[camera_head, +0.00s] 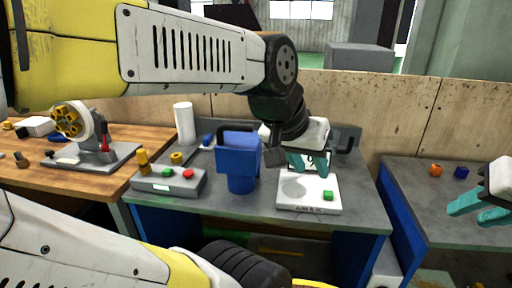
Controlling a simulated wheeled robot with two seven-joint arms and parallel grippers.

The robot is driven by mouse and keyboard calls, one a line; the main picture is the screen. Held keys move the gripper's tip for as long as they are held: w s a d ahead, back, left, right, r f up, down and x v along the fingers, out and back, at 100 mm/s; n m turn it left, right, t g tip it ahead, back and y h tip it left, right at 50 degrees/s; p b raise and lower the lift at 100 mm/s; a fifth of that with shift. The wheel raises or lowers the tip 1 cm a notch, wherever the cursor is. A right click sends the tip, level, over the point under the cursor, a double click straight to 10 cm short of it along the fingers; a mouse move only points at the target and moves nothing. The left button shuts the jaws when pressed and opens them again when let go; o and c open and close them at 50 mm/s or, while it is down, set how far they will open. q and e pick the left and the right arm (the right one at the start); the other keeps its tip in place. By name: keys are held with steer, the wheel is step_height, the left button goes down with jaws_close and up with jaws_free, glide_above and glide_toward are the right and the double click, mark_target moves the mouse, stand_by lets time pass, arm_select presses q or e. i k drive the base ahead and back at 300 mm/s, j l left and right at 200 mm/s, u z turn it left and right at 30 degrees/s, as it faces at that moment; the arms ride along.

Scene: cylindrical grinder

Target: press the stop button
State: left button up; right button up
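A grey control box (150,186) stands at the left front of the middle table. It carries a red button (185,173), a green button (168,172) and a lit green strip on its front. My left gripper (309,164) has teal fingers that are spread apart with nothing seen between them. It hangs over the white scale, well to the right of the control box and not touching it. My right gripper (477,210) is at the right edge, partly cut off, with its teal fingers apart and empty, far from the box.
A white cylinder (184,123) stands behind the box. The grinder (88,140) is on the wooden table at left. My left arm spans above the box.

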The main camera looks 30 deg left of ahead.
mark_target(188, 174)
steer(key=u, duration=2)
